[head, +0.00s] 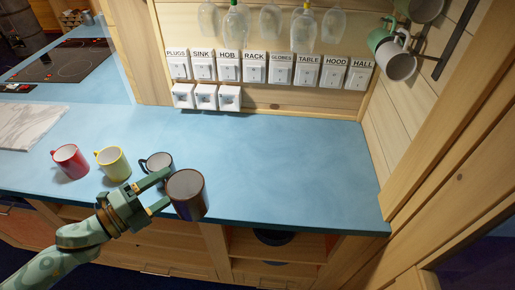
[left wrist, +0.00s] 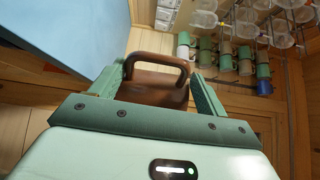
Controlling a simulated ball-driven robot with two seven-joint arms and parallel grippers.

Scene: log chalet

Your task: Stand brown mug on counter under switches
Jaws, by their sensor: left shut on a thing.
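The brown mug (head: 187,196) is in my left gripper (head: 160,193), at the counter's front edge in the head view. The blue counter (head: 290,150) has a bare stretch under the switches (head: 254,68), which sit in a labelled row on the back wall. My right gripper is not in view.
A red mug (head: 70,162), a yellow mug (head: 112,163) and a dark grey mug (head: 157,163) stand on the counter left of the brown mug. Glasses (head: 236,22) hang above the switches. Mugs (head: 398,58) hang on the right wall. The counter's right half is clear.

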